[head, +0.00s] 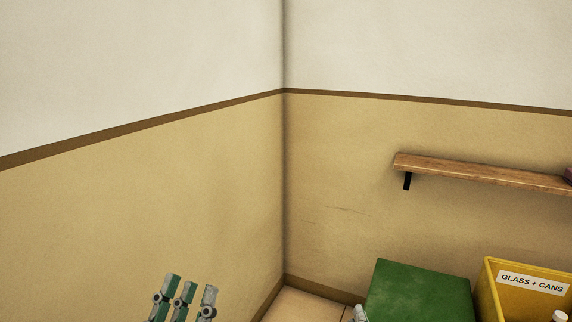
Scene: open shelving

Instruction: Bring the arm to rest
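My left gripper (187,287) shows at the bottom left of the head view, its grey and green fingers pointing up. The fingers are straight and apart, with nothing between them. Its palm and my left arm are below the picture edge. It is clear of the walls and the boxes in the picture. A small grey tip (359,313) at the bottom edge, in front of the green box, looks like part of my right gripper. Too little of it shows to tell its state.
A green box (420,290) stands at the lower right. Beside it is a yellow bin (490,297) labelled "GLASS + CANS", with a white-capped item in it. A wooden wall shelf (480,174) hangs above them. Bare walls meet in a corner; some tiled floor (305,305) shows below.

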